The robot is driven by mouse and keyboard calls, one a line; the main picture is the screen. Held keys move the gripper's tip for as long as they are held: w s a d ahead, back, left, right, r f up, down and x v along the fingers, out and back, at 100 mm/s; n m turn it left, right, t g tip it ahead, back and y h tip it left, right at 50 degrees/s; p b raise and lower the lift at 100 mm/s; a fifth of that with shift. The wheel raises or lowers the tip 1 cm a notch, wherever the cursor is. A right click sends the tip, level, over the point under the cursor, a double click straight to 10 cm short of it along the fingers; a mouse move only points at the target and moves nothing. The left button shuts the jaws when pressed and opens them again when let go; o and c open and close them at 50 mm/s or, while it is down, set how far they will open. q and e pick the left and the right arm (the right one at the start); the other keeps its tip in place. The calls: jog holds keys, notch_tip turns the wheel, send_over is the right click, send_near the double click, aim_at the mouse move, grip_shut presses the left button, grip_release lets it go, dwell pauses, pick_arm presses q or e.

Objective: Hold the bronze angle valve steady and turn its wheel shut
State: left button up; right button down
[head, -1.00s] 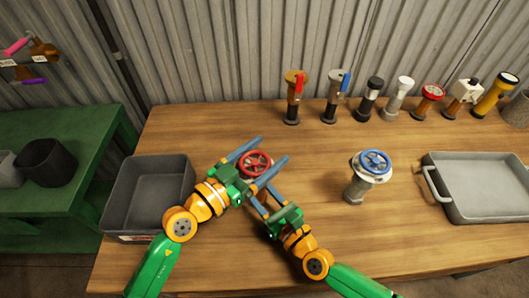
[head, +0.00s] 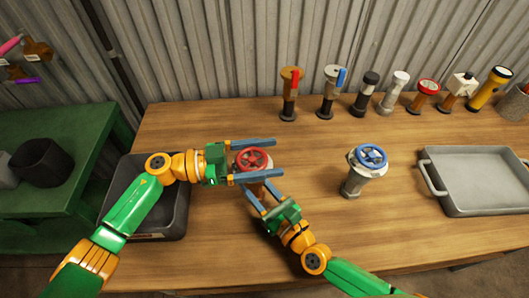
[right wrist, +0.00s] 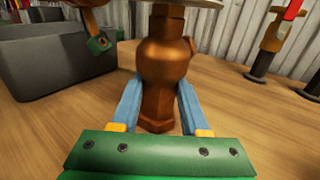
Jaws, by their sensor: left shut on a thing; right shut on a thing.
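The bronze angle valve stands upright on the bench, with its red wheel (head: 252,160) on top in the head view. Its bronze body (right wrist: 165,65) fills the middle of the right wrist view. My left gripper (head: 274,157) comes in from the left, its two blue fingers on the far and near sides of the red wheel, shut on it. My right gripper (head: 262,192) is low at the front, its fingers on either side of the body, shut on it. The right wrist view shows its fingers (right wrist: 159,100) flanking the lower body. The wheel's top hides most of the body in the head view.
A grey valve with a blue wheel (head: 366,170) stands to the right. A grey tray (head: 425,182) lies at the far right and a grey bin (head: 172,226) at the left, under my left arm. Several fittings and torches, including a yellow torch (head: 490,88), line the back.

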aim_at(264, 159)
pick_arm(q)
jog(key=shift+s+f+m+g, duration=0.1)
jog(key=shift+s+m+g, duration=0.1)
jog(key=shift+m+g, duration=0.75)
jog(key=shift+s+f+m+g, duration=0.15)
jog(key=shift+m+g, duration=0.4)
jog(key=shift+g, duration=0.8)
jog(key=shift+r+g, duration=0.1)
jog(key=shift+g, duration=0.2)
jog(key=o, duration=1.1)
jog(key=shift+a, duration=0.1)
jog(key=shift+o, duration=0.2)
notch_tip(264, 159, up, 10)
